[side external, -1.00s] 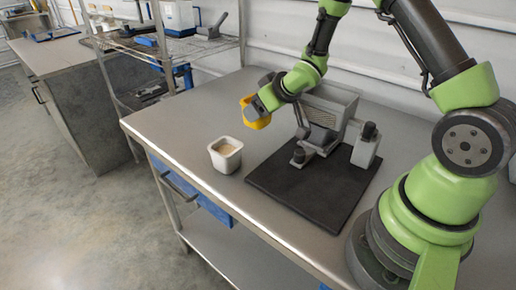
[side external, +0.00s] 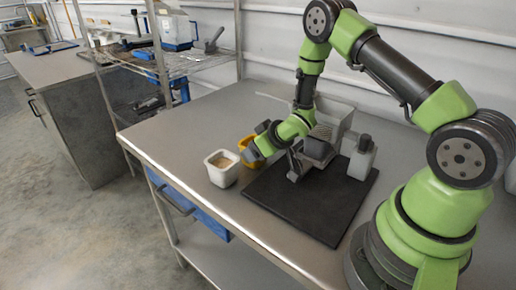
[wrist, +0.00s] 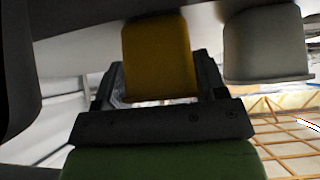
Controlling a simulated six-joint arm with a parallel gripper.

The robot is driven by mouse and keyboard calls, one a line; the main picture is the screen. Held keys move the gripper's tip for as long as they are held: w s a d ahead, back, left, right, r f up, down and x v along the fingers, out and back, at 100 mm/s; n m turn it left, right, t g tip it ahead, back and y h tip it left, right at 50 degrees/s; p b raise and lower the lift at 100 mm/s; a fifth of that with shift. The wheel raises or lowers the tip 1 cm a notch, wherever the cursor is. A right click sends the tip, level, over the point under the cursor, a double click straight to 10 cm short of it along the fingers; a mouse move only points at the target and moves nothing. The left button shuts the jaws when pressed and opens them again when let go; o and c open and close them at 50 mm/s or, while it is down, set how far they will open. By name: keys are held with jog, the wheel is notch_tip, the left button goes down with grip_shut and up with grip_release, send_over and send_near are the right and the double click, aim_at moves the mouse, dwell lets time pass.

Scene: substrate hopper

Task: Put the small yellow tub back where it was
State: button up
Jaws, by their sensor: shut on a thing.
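The small yellow tub (side external: 246,146) is at my gripper (side external: 256,153), just behind and right of the white tub in the side view. My gripper is shut on the yellow tub, which is low, at or close to the table top; I cannot tell whether it touches. In the wrist view the yellow tub (wrist: 160,60) sits between the fingers of my gripper (wrist: 158,85). The gripper and arm hide part of the tub in the side view.
A white tub (side external: 222,168) with tan contents stands beside the yellow tub; it also shows in the wrist view (wrist: 264,45). A grey hopper (side external: 335,113) stands at the back of a black mat (side external: 310,208). The table's left part (side external: 180,125) is clear.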

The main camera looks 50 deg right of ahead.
jog(key=o, duration=0.9)
jog(key=shift+c, duration=0.2)
jog(key=shift+r, duration=0.15)
jog(key=s+r+m+h, duration=0.1)
jog(key=s+r, duration=0.4)
jog(key=r, duration=0.3)
jog(key=s+r+h, duration=0.1)
jog(key=s+r, duration=0.3)
jog(key=r, duration=0.5)
jog(key=s+a+r+m+y, duration=0.1)
jog(key=s+a+r+y, duration=0.1)
jog(key=s+a+r, duration=0.3)
jog(key=s+a+r+m+g+y, duration=0.1)
jog(key=s+a+r+m+y, duration=0.1)
jog(key=s+a+r, duration=0.4)
jog(key=s, duration=0.4)
jog(key=shift+a+g, duration=0.15)
jog(key=shift+g, duration=0.15)
